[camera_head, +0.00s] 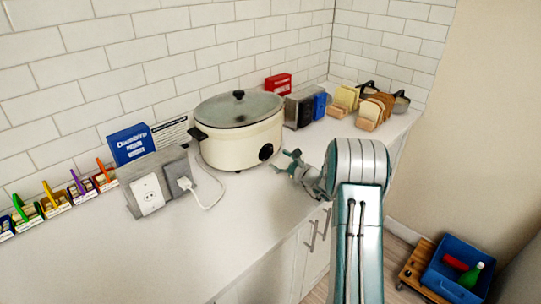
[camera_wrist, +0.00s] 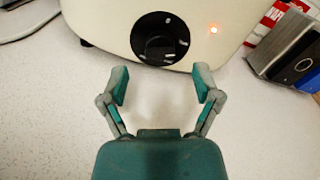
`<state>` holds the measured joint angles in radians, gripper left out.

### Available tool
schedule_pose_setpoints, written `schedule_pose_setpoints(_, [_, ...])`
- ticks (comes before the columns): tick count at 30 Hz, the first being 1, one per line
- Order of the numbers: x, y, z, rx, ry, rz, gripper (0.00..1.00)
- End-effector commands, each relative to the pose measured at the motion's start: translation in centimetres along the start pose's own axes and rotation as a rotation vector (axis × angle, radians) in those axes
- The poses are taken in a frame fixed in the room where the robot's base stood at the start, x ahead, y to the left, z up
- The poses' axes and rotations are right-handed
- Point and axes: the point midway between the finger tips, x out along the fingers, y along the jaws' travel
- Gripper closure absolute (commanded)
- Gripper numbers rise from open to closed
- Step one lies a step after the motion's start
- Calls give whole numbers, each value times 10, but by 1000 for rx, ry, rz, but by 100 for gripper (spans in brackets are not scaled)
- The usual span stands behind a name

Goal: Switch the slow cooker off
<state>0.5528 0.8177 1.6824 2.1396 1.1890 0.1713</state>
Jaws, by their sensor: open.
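The slow cooker (camera_head: 235,142) is a cream oval pot with a dark rim and a glass lid (camera_head: 239,108). It stands on the white counter against the tiled wall. Its round black knob (camera_head: 265,152) is on the front, low down.
A grey outlet box (camera_head: 158,180) with a plugged-in cord (camera_head: 214,196) stands left of the cooker. A grey and blue item (camera_wrist: 294,62) is close at the right. Bread slices (camera_head: 345,99) stand further right. The counter front (camera_head: 200,250) is clear.

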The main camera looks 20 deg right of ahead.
Motion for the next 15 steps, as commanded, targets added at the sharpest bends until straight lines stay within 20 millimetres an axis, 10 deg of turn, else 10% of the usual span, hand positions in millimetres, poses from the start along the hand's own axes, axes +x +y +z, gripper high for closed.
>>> schedule_pose_setpoints(15, [44,0,0,0,0,0,19])
